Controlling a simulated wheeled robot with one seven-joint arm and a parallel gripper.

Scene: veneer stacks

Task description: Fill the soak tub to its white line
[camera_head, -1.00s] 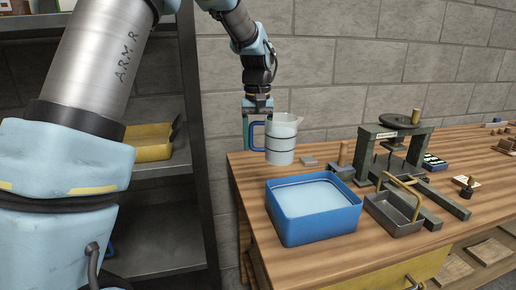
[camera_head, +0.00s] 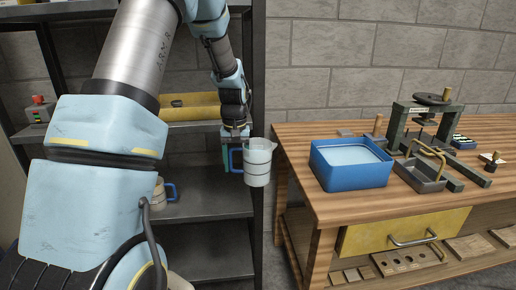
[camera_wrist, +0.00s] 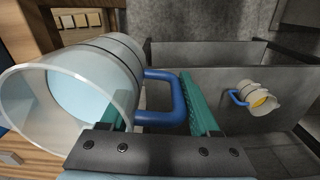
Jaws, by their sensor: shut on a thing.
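A clear measuring jug (camera_head: 258,165) with dark bands and a blue handle hangs beside the bench's left end, in front of the shelf rack. My gripper (camera_head: 232,160) is shut on its blue handle. In the wrist view the teal fingers of my gripper (camera_wrist: 165,100) flank the handle, and the jug (camera_wrist: 110,65) shows pale blue inside. The blue soak tub (camera_head: 350,182) stands on the bench's left part, right of the jug and apart from it, with pale liquid in it. I cannot make out its white line.
A second jug (camera_head: 160,190) with a blue handle stands on the rack shelf (camera_head: 205,206); the wrist view shows yellow on it. A yellow tray (camera_head: 190,107) lies higher. A metal pan (camera_head: 420,176) and a press (camera_head: 398,130) stand right of the tub on the bench (camera_head: 300,150).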

